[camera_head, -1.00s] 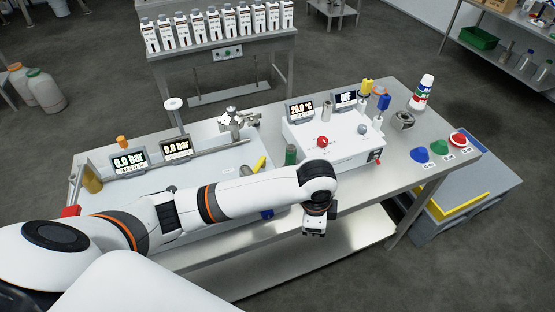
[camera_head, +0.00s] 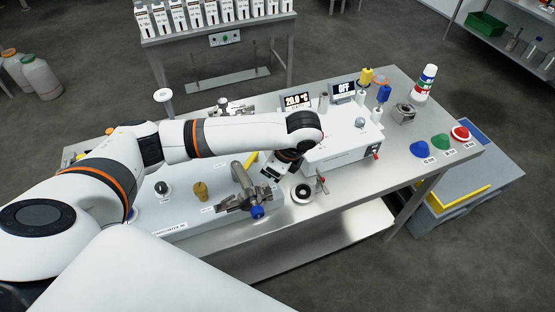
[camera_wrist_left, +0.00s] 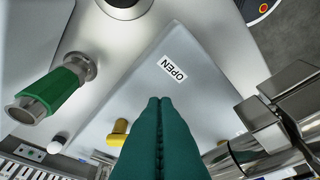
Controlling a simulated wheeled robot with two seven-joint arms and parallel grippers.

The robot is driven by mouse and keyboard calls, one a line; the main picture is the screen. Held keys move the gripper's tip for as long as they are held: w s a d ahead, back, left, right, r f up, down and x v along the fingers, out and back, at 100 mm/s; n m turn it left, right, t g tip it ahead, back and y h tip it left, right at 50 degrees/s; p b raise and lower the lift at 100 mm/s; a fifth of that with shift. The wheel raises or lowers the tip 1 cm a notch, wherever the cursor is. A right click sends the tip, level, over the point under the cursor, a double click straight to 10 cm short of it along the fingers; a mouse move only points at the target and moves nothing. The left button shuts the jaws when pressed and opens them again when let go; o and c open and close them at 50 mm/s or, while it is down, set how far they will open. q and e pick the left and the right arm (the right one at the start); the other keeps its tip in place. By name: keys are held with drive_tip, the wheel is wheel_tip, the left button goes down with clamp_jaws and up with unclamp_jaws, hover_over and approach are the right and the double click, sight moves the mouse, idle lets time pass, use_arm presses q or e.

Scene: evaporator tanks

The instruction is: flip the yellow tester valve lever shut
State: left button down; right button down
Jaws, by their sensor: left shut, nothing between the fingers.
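A yellow part (camera_wrist_left: 118,133), seemingly the tester valve lever, shows in the left wrist view just left of my left gripper (camera_wrist_left: 159,101). It is partly hidden by the teal fingers, so its angle is unclear. The fingers are pressed together and empty. In the head view my left gripper (camera_head: 270,172) points down over the bench beside a metal pipe (camera_head: 243,174), and my arm hides the lever area. I cannot tell whether the fingers touch the yellow part. My right gripper is out of view.
A green-sleeved metal fitting (camera_wrist_left: 62,92) is left of the fingers, and metal clamp fittings (camera_wrist_left: 268,125) crowd the right. In the head view a brass-coloured knob (camera_head: 201,191), a blue knob (camera_head: 257,212) and a white instrument box (camera_head: 343,148) stand nearby.

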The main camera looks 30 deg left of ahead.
sight(250, 165)
use_arm(q)
drive_tip(key=shift+x, duration=0.9)
drive_tip(key=a, duration=0.1)
drive_tip(key=a+p, duration=0.1)
drive_tip(key=shift+s+a+r+p, duration=0.2)
drive_tip(key=shift+a+p, duration=0.1)
drive_tip(key=shift+a, duration=0.45)
drive_tip(key=shift+a+f, duration=0.1)
drive_tip(key=shift+a, duration=0.2)
drive_tip(key=shift+f, duration=0.1)
